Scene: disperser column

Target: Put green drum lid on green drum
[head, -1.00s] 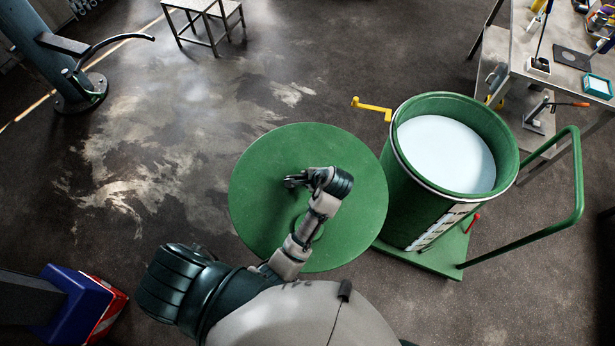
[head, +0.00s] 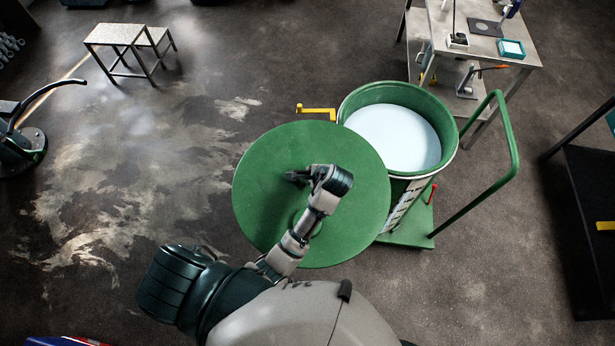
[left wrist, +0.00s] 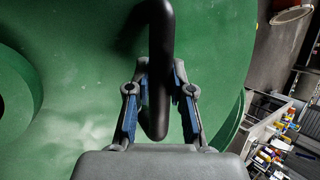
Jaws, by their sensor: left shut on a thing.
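The green drum lid (head: 350,205) is a round green disc held up in front of me, left of and nearer than the green drum. My left gripper (head: 298,177) is shut on the lid's dark handle; the handle (left wrist: 158,60) and the gripper's blue-lined fingers (left wrist: 158,95) show in the left wrist view. The green drum (head: 450,150) is open and holds white material. In the head view the lid overlaps the drum's left side and hides part of it. My right gripper is not in view.
The drum stands on a green trolley (head: 412,238) with a tall handle (head: 508,140) at the right. A yellow crank (head: 316,111) sticks out left of the drum. A workbench (head: 445,30) stands behind. Stools (head: 115,38) are far left.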

